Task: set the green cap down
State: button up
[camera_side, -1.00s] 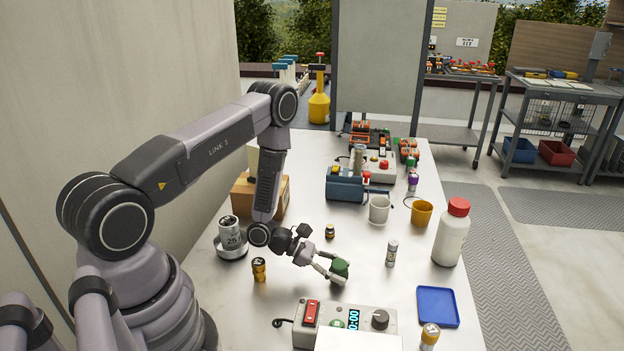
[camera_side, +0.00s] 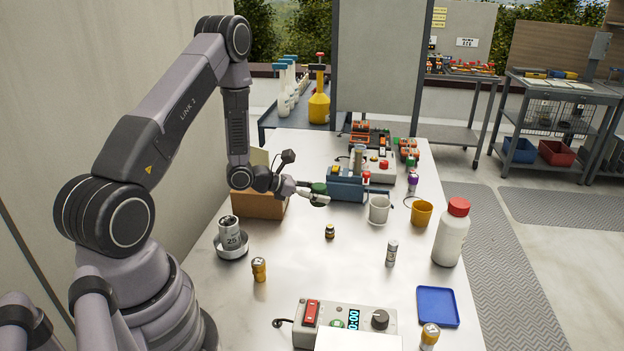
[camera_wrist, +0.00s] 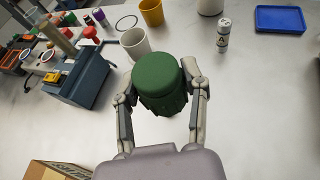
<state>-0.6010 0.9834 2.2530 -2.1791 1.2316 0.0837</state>
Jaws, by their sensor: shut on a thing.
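The green cap (camera_wrist: 158,80) is a dark green round cap with a ribbed side. My gripper (camera_wrist: 160,92) is shut on it, one finger on each side, in the wrist view. In the side view the cap (camera_side: 319,188) is at the fingertips of my gripper (camera_side: 314,194), held in front of the blue box-shaped device. It appears to be above the table (camera_side: 300,285), but the exact gap cannot be told. Part of the cap's sides is hidden by the fingers.
The blue device (camera_side: 347,188), a white mug (camera_side: 379,209) and a cardboard box (camera_side: 262,203) stand close by. The table between the bottle and the control box (camera_side: 345,317) is mostly clear.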

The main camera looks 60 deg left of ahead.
jog(key=w+a+f, duration=0.2)
jog(key=w+f, duration=0.2)
jog(key=w, duration=0.4)
send_over(347, 220)
notch_tip(347, 220, down, 5)
jog(key=shift+f, duration=1.8)
jog(key=shift+f, duration=0.1)
jog(key=shift+f, duration=0.1)
jog(key=o, duration=1)
